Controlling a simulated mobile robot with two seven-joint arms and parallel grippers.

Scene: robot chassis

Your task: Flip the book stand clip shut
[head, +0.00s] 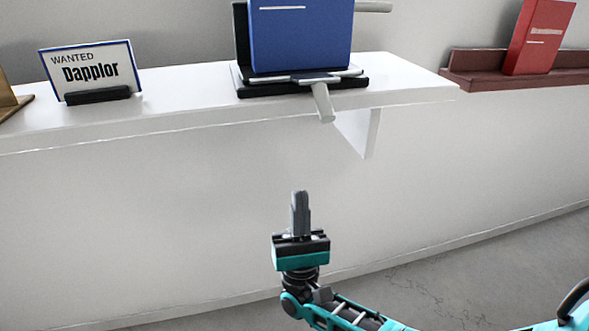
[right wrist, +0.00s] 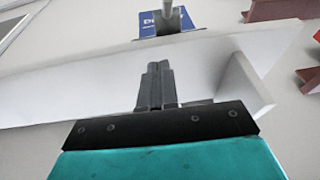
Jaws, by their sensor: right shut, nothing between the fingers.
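A blue book (head: 300,38) stands upright on a black book stand (head: 250,88) on the white shelf. A light grey clip (head: 323,103) sticks out from the stand's front and points down past the shelf edge. Another grey bar (head: 373,6) sticks out to the right near the book's top. My right gripper (head: 299,195) is shut and empty, below the shelf and apart from the clip. In the right wrist view, its closed fingers (right wrist: 157,70) point up toward the shelf, with the blue book (right wrist: 178,20) and a grey bar (right wrist: 168,8) beyond. My left gripper is not in view.
The white shelf (head: 190,110) has a bracket (head: 358,130) under it, right of the clip. A "WANTED Dapplor" sign (head: 92,72) stands to the left. A red book (head: 538,38) sits on a brown shelf (head: 500,82) to the right. Space around my gripper is clear.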

